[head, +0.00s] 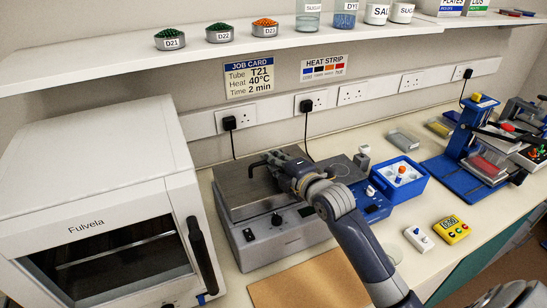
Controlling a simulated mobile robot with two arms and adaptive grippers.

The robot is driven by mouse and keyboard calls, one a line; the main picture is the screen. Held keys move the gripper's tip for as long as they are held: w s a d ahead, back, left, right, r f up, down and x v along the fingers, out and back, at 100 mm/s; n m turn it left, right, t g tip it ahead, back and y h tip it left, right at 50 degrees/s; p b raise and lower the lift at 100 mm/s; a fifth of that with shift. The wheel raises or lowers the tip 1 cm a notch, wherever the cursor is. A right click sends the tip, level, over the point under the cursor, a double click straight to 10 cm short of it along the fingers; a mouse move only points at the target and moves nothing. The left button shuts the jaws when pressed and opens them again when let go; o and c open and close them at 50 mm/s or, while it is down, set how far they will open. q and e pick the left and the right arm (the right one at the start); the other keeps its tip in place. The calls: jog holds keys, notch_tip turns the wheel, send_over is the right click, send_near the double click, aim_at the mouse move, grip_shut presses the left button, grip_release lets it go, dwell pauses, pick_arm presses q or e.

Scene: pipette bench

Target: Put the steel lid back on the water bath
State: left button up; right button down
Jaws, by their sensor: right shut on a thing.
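The water bath (285,241) is a grey box with a black knob on its front, standing on the bench just right of the white oven. The flat steel lid (240,190) lies over the top of the bath, roughly lined up with it. I cannot tell whether it rests fully on the rim. My right gripper (263,170) reaches in from the lower right and is shut at the top of the lid. Its fingers and wrist hide the lid's handle and part of its right side. My left gripper is not in view.
The white oven (90,180) stands close on the left. Right of the bath are a blue device (372,207) and a blue tray (408,188) with small coloured items. A shelf (120,65) runs above.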

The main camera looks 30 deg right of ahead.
jog(key=shift+f, duration=0.1)
jog(key=shift+f, duration=0.15)
jog(key=c, duration=1.7)
grip_release()
jog(key=shift+f, duration=0.1)
jog(key=shift+s+r, duration=0.1)
jog(key=shift+r, duration=0.2)
jog(key=a+b+v, duration=0.1)
jog(key=b+v, duration=0.2)
jog(key=v, duration=0.9)
jog(key=shift+d, duration=0.45)
